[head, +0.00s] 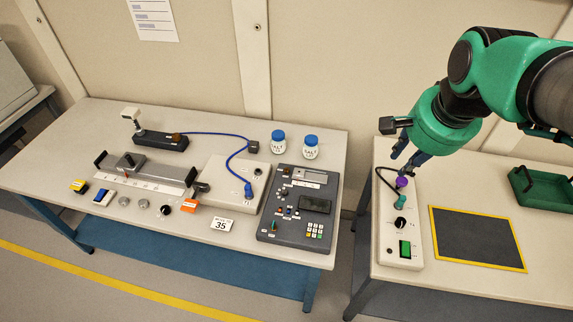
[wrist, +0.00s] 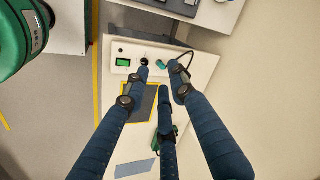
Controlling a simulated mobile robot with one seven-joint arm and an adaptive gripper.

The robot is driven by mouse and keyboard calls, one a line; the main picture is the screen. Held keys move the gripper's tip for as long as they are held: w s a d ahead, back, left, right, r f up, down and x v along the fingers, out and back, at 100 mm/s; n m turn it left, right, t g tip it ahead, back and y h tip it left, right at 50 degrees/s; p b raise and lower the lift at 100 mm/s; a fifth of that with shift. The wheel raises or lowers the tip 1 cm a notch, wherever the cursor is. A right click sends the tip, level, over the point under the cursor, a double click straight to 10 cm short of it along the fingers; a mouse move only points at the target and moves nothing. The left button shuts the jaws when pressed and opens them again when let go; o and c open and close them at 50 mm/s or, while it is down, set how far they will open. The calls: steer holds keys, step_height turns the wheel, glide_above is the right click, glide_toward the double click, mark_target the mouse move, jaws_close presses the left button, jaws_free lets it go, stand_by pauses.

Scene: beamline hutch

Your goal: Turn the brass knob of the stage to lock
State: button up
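No knob in view is plainly brass. In the head view, a small brownish round part (head: 176,137) sits on top of a long black block (head: 158,140) at the back of the left table. Its label and setting are too small to read. A dark rail with a slider (head: 130,161) lies in front of the block. My gripper (head: 408,166) is far to the right, above a white control box on the right table. In the wrist view, the fingers of my gripper (wrist: 160,82) are spread apart with nothing between them.
The white box (head: 401,251) carries a purple part (head: 401,182), a black knob and a green switch. A blue cable (head: 215,134) crosses the left table. A grey console (head: 300,207) and two blue-capped jars stand there. A gap separates the tables. A green tray (head: 543,187) sits right.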

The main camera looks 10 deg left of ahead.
steer(key=w+a+f+m+g+p, duration=0.1)
steer(key=w+a+f+m+p, duration=0.1)
steer(key=w+a+m, duration=0.6)
steer(key=m+g+p, duration=0.3)
steer(key=m, duration=0.6)
glide_above(286, 169)
step_height(286, 169, down, 22)
steer(key=shift+r+h, duration=0.2)
steer(key=shift+h, duration=0.1)
steer(key=shift+f, duration=0.1)
step_height(286, 169, down, 14)
steer(key=shift+r+b, duration=0.25)
steer(key=shift+b, duration=0.8)
jaws_close()
